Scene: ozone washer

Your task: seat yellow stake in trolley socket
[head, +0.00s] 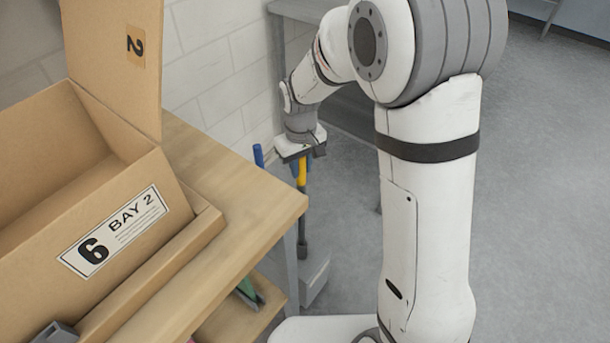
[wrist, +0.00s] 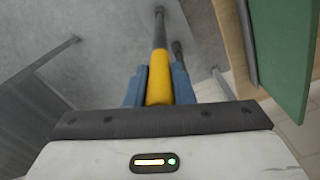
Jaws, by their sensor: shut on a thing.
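My gripper (head: 302,166) is shut on the yellow stake (head: 302,175), with its blue fingers on either side of the yellow part. The stake hangs roughly upright beyond the wooden table's right corner, its dark shaft pointing down. In the wrist view the stake (wrist: 159,78) lies between the blue fingers (wrist: 159,88), with its dark shaft running away from me. The lower end is near a light grey box-like part (head: 315,282); I cannot tell if they touch. I cannot make out the trolley socket clearly.
A wooden table (head: 235,200) at left bears an open cardboard box (head: 150,225) marked BAY 2. A blue upright (head: 258,156) stands by its back edge. A green item (head: 247,287) is on a lower shelf. Grey floor (head: 545,170) at right is clear.

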